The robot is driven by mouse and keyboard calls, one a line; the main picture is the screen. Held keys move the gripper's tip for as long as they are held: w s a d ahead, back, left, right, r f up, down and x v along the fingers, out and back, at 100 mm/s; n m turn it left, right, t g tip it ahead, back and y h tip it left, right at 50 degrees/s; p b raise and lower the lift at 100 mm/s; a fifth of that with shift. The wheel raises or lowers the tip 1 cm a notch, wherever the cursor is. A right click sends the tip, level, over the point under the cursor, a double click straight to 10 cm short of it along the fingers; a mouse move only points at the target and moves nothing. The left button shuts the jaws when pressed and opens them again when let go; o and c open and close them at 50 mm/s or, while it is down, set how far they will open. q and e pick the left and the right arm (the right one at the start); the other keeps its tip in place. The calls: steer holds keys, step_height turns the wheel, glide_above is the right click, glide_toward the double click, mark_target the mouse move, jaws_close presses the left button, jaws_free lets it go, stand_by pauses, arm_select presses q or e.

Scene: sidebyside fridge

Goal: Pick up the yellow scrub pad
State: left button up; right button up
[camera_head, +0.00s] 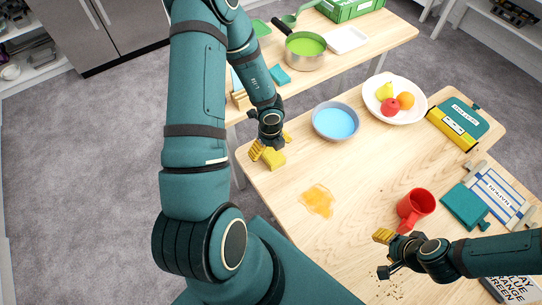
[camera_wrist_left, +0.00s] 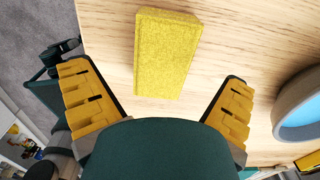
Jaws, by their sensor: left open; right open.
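The yellow scrub pad (camera_head: 273,158) lies flat near the left edge of the wooden table in the head view. In the left wrist view the scrub pad (camera_wrist_left: 166,54) sits ahead of my left gripper (camera_wrist_left: 168,105), between the lines of its two yellow fingers. The left gripper (camera_head: 268,146) is open and empty, just above and beside the pad; I cannot tell the exact height. My right gripper (camera_head: 384,254) is open and empty over the table's near part, close to the red mug (camera_head: 415,208).
A blue-filled bowl (camera_head: 336,122) stands right of the pad, with a fruit plate (camera_head: 422,110) behind it. An orange spill (camera_head: 318,201) lies on the table. A teal dustpan-like item (camera_head: 465,207) and a striped cloth (camera_head: 498,196) lie at right. Dark crumbs lie near the right gripper.

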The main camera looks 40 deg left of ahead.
mark_target(271, 152)
arm_select(q)
step_height(271, 152, down, 5)
steer(key=shift+w+r+b, duration=0.1)
steer(key=shift+r+b, duration=0.05)
steer(key=shift+b, duration=0.75)
arm_select(e)
steer(key=shift+s+f, duration=0.2)
steer(key=shift+f, duration=0.35)
steer(key=shift+s+f, duration=0.15)
steer(key=shift+f, duration=0.4)
arm_select(q)
steer(key=shift+r, duration=0.1)
steer(key=c, duration=1.1)
